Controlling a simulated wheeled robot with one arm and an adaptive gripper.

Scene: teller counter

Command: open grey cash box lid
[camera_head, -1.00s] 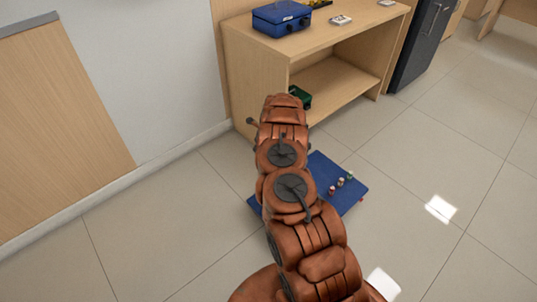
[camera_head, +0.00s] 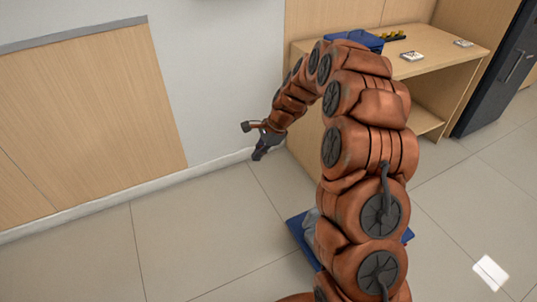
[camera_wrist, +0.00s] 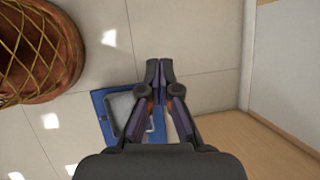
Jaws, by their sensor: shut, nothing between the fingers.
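My gripper (camera_head: 262,150) hangs in the air left of the wooden counter, pointing down near the wall. In the wrist view its fingertips (camera_wrist: 159,67) are together with nothing between them. A grey, box-like thing (camera_wrist: 122,107) lies on a blue flat platform (camera_wrist: 98,98) on the floor, beyond and left of the fingers; I cannot tell whether it is the grey cash box. In the head view it shows only as a grey patch (camera_head: 311,228) beside my arm. A blue box (camera_head: 367,40) stands on the counter, mostly hidden behind my arm.
The wooden counter (camera_head: 440,50) holds a dark tray with yellow items (camera_head: 394,36) and white cards (camera_head: 411,56). A dark cabinet (camera_head: 495,75) stands to its right. A wood-panelled wall (camera_head: 90,110) is at the left.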

